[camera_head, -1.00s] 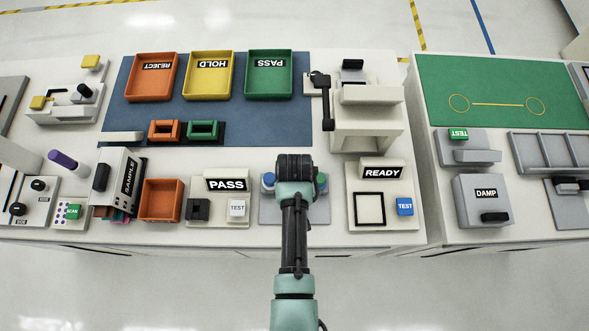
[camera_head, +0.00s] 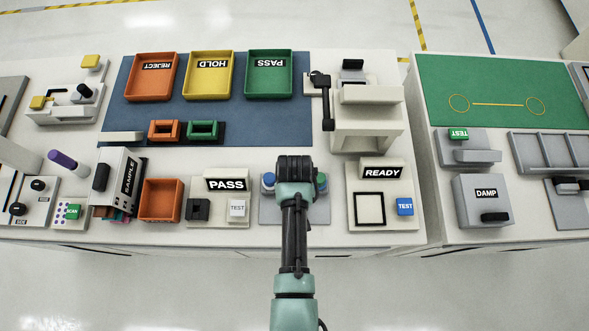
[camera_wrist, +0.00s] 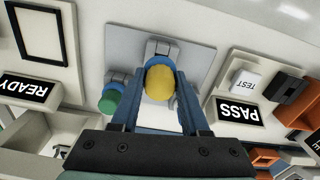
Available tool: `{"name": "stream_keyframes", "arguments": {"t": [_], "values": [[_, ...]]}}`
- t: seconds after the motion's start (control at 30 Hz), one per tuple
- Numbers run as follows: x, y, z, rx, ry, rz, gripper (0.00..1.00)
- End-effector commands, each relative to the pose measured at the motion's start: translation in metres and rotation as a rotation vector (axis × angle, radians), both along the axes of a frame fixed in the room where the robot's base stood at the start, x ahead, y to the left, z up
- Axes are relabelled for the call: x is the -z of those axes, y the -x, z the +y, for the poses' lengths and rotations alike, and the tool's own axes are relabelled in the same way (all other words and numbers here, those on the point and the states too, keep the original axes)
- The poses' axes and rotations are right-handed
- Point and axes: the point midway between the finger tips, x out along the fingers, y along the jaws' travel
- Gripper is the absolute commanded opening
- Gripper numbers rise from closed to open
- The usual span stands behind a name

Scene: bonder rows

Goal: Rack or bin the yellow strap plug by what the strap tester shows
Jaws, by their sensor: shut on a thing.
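My gripper (camera_wrist: 160,100) is shut on the yellow strap plug (camera_wrist: 160,84), with a blue finger on each side of it. A blue rim shows behind the plug; I cannot tell whether it is part of it. The plug is over or at the grey plate (camera_wrist: 200,62); whether it is seated is not clear. In the head view my gripper (camera_head: 294,165) hides it. A tester with a black socket (camera_head: 198,209) and a white TEST button (camera_head: 237,208) reads PASS (camera_head: 227,184). Its PASS screen also shows in the wrist view (camera_wrist: 237,111).
A green plug (camera_wrist: 110,98) and a blue one (camera_head: 268,180) flank my gripper. An orange bin (camera_head: 161,200) stands left of the PASS tester. REJECT (camera_head: 151,90), HOLD (camera_head: 209,90) and PASS (camera_head: 269,90) trays lie behind. A unit reading READY (camera_head: 381,172) stands right.

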Motion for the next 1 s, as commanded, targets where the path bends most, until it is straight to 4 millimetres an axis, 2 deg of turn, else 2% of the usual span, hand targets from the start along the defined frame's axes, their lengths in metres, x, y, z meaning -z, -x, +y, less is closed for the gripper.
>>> {"name": "stream_keyframes", "arguments": {"t": [0.27, 0.73, 1.0], "values": [[0.002, 0.0, 0.0, 0.0, 0.0, 0.0, 0.0], [0.025, 0.0, 0.0, 0.0, 0.0, 0.0, 0.0], [0.025, 0.0, 0.0, 0.0, 0.0, -0.001, 0.0]]}}
